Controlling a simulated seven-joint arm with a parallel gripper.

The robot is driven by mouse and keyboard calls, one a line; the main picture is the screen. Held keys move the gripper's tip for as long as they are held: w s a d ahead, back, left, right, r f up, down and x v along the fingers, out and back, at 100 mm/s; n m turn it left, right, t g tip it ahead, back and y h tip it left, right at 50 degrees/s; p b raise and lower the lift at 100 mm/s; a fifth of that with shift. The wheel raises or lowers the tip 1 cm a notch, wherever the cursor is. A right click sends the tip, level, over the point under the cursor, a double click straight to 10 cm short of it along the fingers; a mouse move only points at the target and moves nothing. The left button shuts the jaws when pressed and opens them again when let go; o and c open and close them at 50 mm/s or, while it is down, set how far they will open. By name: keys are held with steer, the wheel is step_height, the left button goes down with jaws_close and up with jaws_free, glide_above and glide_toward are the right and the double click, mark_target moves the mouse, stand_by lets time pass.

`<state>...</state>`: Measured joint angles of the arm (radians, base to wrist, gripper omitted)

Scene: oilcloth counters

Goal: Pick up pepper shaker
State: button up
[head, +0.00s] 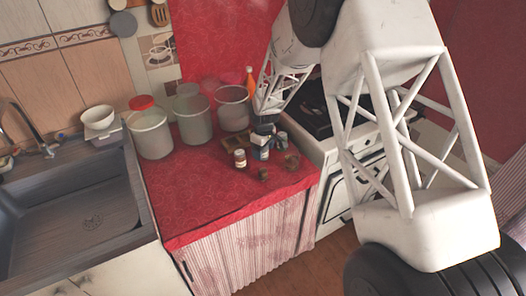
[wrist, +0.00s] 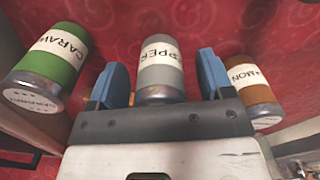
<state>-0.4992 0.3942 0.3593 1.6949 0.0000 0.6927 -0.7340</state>
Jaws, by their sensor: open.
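The pepper shaker (wrist: 161,72) is grey with a white label and shows in the middle of the wrist view. Only part of the lettering on its label shows. My gripper (wrist: 162,78) is open, with one blue finger on each side of the shaker in that view. A gap shows on both sides, and its near end is hidden behind the gripper's dark bar. In the head view, my gripper (head: 263,130) is low over a group of small jars on the red counter. I cannot tell there which jar is the pepper shaker.
A green caraway jar (wrist: 50,66) stands left of the fingers and a brown jar labelled "...MON" (wrist: 248,90) stands close on the right. Large canisters (head: 150,134) stand farther back on the red counter (head: 205,205). Its front left area is clear.

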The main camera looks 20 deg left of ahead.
stand_by(0.3)
steer(key=c, duration=1)
steer(key=shift+r, duration=5)
